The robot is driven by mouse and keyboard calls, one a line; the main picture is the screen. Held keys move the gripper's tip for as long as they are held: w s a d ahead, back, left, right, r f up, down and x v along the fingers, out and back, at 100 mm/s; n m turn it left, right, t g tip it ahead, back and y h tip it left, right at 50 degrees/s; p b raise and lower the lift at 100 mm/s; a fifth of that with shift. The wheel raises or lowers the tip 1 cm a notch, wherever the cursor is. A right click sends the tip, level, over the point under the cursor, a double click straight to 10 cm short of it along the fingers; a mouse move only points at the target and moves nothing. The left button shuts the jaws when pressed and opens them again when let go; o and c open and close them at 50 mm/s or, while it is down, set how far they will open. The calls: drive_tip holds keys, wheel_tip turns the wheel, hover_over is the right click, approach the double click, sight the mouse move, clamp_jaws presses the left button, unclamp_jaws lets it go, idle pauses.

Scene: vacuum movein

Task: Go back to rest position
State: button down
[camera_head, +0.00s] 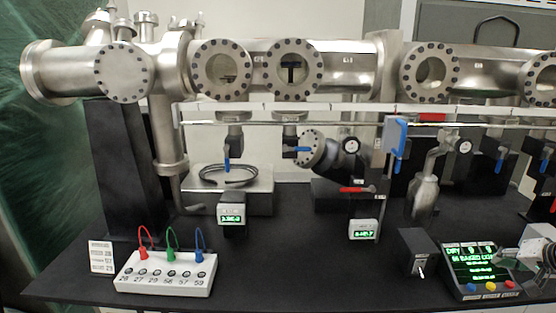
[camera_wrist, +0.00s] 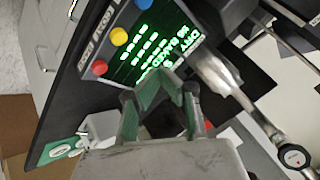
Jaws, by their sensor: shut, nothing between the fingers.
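My gripper (camera_head: 528,250) shows at the right edge of the head view, close beside the control box (camera_head: 478,268) with the green-lit screen. In the wrist view, my gripper (camera_wrist: 162,82) has its green-sided fingers shut with nothing between them. The control box screen (camera_wrist: 150,45) lies beyond the fingertips there. Its red button (camera_wrist: 99,67), yellow button (camera_wrist: 119,36) and blue button (camera_wrist: 141,4) are in view. I cannot tell the exact gap between the fingers and the screen.
A small black switch box (camera_head: 417,252) stands left of the control box. A white socket box (camera_head: 165,272) with red, green and blue plugs is at front left. Steel vacuum pipes (camera_head: 345,65) cross the back. The black table (camera_head: 300,275) is clear at front centre.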

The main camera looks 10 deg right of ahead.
drive_tip(key=w+a+r+n+g, duration=0.1)
drive_tip(key=w+a+r+n, duration=0.2)
drive_tip(key=a, duration=0.8)
drive_tip(key=w+a+r+n+y, duration=0.15)
drive_tip(key=a+r, duration=0.35)
drive_tip(key=a, duration=0.7)
drive_tip(key=w+a+r+n+g, duration=0.15)
drive_tip(key=w+a+r, duration=0.25)
drive_tip(key=a, duration=0.7)
drive_tip(key=s+a+f+n, duration=0.1)
drive_tip(key=s+a+n, duration=0.1)
drive_tip(key=s+a, duration=0.5)
drive_tip(key=s+a+f+n, duration=0.2)
drive_tip(key=s+a, duration=0.5)
drive_tip(key=shift+s+a+f, duration=0.15)
drive_tip(key=shift+s+f, duration=0.15)
